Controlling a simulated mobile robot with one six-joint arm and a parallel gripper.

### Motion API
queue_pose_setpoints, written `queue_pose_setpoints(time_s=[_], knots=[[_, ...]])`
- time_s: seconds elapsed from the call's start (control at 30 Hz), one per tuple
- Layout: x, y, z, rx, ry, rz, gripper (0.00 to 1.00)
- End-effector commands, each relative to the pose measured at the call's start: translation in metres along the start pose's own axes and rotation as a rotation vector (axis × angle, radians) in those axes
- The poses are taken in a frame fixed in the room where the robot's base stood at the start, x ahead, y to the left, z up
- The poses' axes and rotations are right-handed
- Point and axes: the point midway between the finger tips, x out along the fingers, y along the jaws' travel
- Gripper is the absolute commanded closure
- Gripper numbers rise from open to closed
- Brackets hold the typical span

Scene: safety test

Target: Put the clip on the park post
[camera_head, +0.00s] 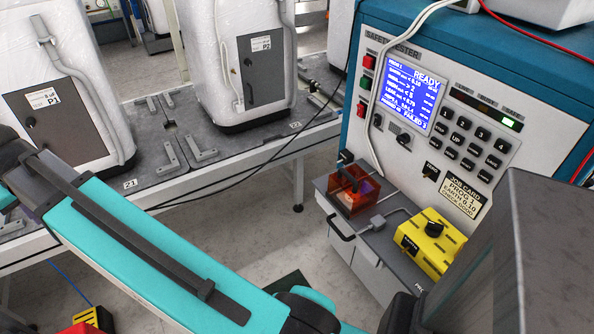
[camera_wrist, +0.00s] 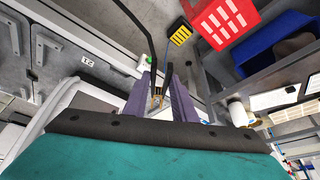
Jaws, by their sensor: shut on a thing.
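My gripper (camera_wrist: 158,82) shows in the wrist view as two purple fingers below the middle of the picture. It is shut on the clip (camera_wrist: 157,92), of which a small brass-coloured part shows between the fingers. The rest of the clip is hidden or too small to make out. Thin black lengths rise above the fingertips, perhaps its cable. In the head view my teal arm crosses the lower left, and I cannot make out the gripper or clip there. I cannot tell which thing is the park post in either view.
The blue safety tester (camera_head: 480,57) stands at right, its screen (camera_head: 411,93) reading READY. An orange box (camera_head: 354,194) and yellow box (camera_head: 436,246) sit on its shelf. White units P1 (camera_head: 75,65) and P2 (camera_head: 215,25) stand on the bench. A red crate (camera_wrist: 222,20) lies beyond the gripper.

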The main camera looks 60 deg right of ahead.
Motion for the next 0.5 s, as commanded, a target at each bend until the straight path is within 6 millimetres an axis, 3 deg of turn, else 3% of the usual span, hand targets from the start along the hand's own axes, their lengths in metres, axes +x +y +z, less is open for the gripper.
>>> queue_pose_setpoints(time_s=[0.23, 0.5], knots=[[0.014, 0.05, 0.004, 0.136, -0.002, 0.055, 0.92], [0.036, 0.145, 0.021, 0.393, 0.0, 0.158, 0.92]])
